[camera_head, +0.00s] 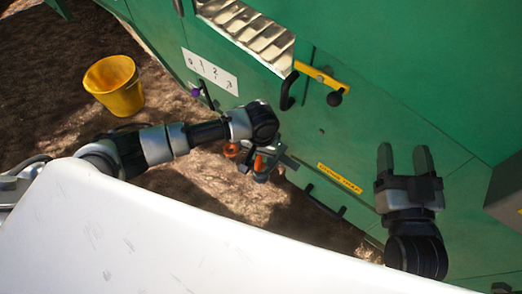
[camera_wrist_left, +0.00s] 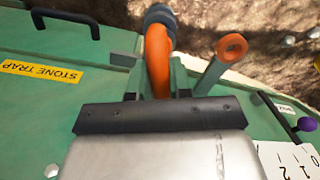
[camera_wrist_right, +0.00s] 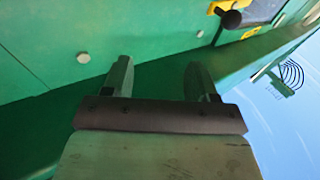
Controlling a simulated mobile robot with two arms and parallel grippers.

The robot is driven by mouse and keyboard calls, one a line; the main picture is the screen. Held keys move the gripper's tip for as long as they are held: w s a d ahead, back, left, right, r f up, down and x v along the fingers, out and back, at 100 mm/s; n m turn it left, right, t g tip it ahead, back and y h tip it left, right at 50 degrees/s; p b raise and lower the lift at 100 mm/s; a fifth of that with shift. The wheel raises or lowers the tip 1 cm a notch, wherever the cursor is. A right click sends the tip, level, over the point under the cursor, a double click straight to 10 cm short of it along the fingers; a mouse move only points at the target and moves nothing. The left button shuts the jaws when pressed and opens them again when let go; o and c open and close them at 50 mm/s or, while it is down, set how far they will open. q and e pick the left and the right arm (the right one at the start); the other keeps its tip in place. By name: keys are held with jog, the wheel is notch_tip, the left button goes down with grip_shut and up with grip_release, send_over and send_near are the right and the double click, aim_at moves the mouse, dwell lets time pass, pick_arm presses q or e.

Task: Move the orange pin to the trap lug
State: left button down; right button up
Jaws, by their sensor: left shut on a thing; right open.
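My left gripper (camera_wrist_left: 158,88) is shut on the orange pin (camera_wrist_left: 158,55), a thick curved orange piece with a grey-blue end, seen between its fingers in the left wrist view. Beside it a green bar or lug (camera_wrist_left: 212,72) ends in an orange ring (camera_wrist_left: 232,46), apart from the held piece. In the head view the left gripper (camera_head: 262,165) is low beside the green machine, partly hidden by its wrist. I cannot tell which part is the trap lug. The yellow STONE TRAP label (camera_wrist_left: 40,72) is on the green panel. My right gripper (camera_head: 404,160) is open and empty before the panel.
The green machine (camera_head: 440,80) has black handles (camera_head: 288,92), a yellow lever (camera_head: 318,76) with a black knob and a numbered plate (camera_head: 210,71) near a purple knob (camera_head: 195,92). A yellow bucket (camera_head: 114,86) stands on bare soil. A white surface (camera_head: 150,240) fills the foreground.

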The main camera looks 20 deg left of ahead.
pick_arm(q)
jog(key=shift+f, duration=0.85)
pick_arm(e)
jog(key=shift+a+r+t, duration=0.1)
jog(key=shift+r+t, duration=0.45)
jog(key=shift+t, duration=0.05)
jog(key=shift+r, duration=0.15)
pick_arm(q)
jog(key=c, duration=1)
grip_release()
jog(key=shift+o, duration=0.2)
notch_tip(320, 180, up, 5)
jog(key=shift+f+p, duration=0.1)
jog(key=shift+p, duration=1)
notch_tip(320, 180, up, 5)
jog(key=shift+r+p, duration=0.2)
jog(key=shift+p, duration=0.85)
jog(key=shift+r, duration=0.25)
pick_arm(e)
jog(key=s+d+f+g+h, duration=0.3)
jog(key=s+f+g, duration=0.4)
jog(key=f+g, duration=0.5)
jog(key=shift+d+f+m+h, duration=0.2)
jog(key=shift+d+m+h, duration=0.1)
jog(key=shift+d, duration=0.25)
